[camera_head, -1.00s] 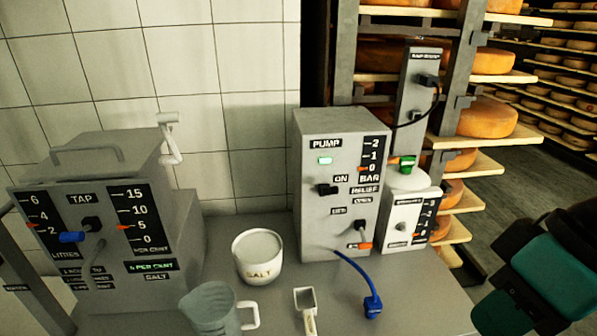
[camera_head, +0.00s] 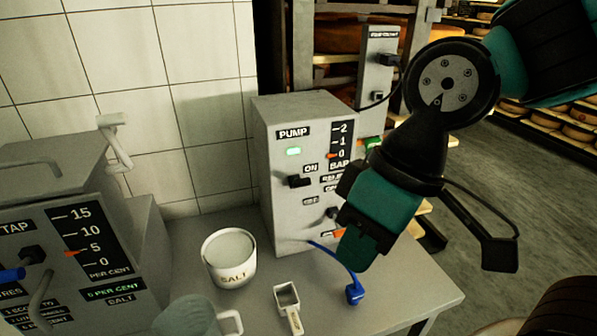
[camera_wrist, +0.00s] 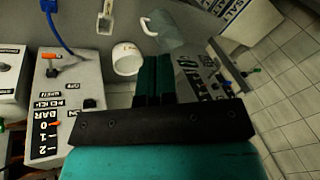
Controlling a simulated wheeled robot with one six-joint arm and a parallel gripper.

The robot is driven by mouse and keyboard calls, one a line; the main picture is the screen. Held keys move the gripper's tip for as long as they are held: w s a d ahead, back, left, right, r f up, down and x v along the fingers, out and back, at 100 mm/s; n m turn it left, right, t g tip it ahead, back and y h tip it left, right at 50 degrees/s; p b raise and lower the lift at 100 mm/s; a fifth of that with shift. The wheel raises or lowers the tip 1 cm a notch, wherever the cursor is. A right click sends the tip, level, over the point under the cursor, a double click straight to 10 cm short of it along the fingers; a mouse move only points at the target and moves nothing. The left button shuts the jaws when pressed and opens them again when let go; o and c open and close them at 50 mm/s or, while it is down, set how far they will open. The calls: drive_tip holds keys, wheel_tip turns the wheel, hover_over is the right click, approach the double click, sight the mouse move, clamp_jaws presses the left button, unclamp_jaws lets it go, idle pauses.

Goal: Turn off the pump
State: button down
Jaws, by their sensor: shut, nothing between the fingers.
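The pump (camera_head: 285,220) is a grey box on the bench, with a green lit lamp (camera_head: 293,151) under its PUMP label. Its black switch (camera_head: 299,181) sticks out from the front panel, beside the ON label. The gauge (camera_head: 341,141) has its orange pointer near 0 bar. My gripper (camera_head: 357,248) is shut and empty, in front of the pump's right side, and covers part of the relief controls. In the wrist view, the shut fingers (camera_wrist: 153,75) are to the right of the pump (camera_wrist: 85,75), apart from it.
A blue hose (camera_head: 354,292) hangs from the pump's lower front. The tap unit (camera_head: 150,235) is at the left. Shelves with cheese wheels stand behind.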

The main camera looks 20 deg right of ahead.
drive_tip(key=w+r+m+t+h+p, duration=0.1)
drive_tip(key=w+r+m+p, duration=0.15)
drive_tip(key=w, duration=0.35)
drive_tip(key=w+r+m+t+p, duration=0.1)
drive_tip(key=w+p, duration=0.2)
drive_tip(key=w, duration=0.2)
drive_tip(key=m+t+h+p, duration=0.2)
drive_tip(key=m+h+p, duration=0.15)
drive_tip(key=p, duration=0.25)
hover_over(302, 179)
drive_tip(key=s, duration=0.5)
drive_tip(key=shift+s+f, duration=0.2)
drive_tip(key=shift+f, duration=0.2)
drive_tip(key=p+x, duration=0.4)
drive_tip(key=x, duration=1)
drive_tip(key=shift+s+a, duration=0.15)
